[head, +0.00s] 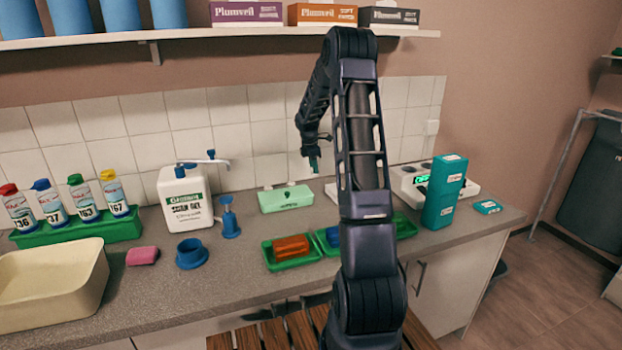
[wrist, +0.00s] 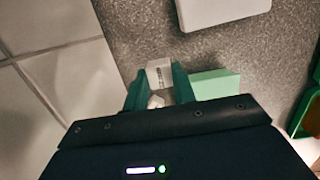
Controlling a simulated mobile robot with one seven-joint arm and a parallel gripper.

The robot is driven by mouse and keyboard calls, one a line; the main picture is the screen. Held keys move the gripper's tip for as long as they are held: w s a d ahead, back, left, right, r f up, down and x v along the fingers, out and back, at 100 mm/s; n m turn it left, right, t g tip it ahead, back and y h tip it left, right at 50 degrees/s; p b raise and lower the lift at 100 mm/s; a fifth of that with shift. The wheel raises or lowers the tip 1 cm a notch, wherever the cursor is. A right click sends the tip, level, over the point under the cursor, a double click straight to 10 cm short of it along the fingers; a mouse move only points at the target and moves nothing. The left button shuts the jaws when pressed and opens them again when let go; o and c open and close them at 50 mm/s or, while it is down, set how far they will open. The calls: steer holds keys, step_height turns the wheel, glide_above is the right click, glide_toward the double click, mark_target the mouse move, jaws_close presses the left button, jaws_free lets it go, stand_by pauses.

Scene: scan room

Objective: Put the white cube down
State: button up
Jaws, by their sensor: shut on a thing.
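My gripper (head: 314,164) has green fingertips and hangs in front of the tiled wall, above the back of the counter, in the head view. In the wrist view, my gripper (wrist: 160,82) is shut on the white cube (wrist: 160,71), which shows dark print on one face. A smaller white patch shows below it between the fingers; I cannot tell what it is. The cube is too small to make out in the head view, and its height above the counter is unclear.
A pale green box (head: 287,199) stands below my gripper on the counter (head: 228,265). A green tray (head: 312,251) with orange-brown items lies in front. A shelf (head: 110,38) hangs overhead.

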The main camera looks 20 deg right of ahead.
steer(key=shift+w+f, duration=0.55)
steer(key=shift+f, duration=0.55)
steer(key=shift+w+f, duration=0.5)
steer(key=shift+f, duration=0.65)
steer(key=shift+w+f, duration=0.55)
steer(key=shift+f, duration=0.55)
steer(key=shift+w+f, duration=0.1)
steer(key=shift+w, duration=0.05)
steer(key=shift+f, duration=0.15)
steer(key=o, duration=0.9)
steer(key=shift+o, duration=0.2)
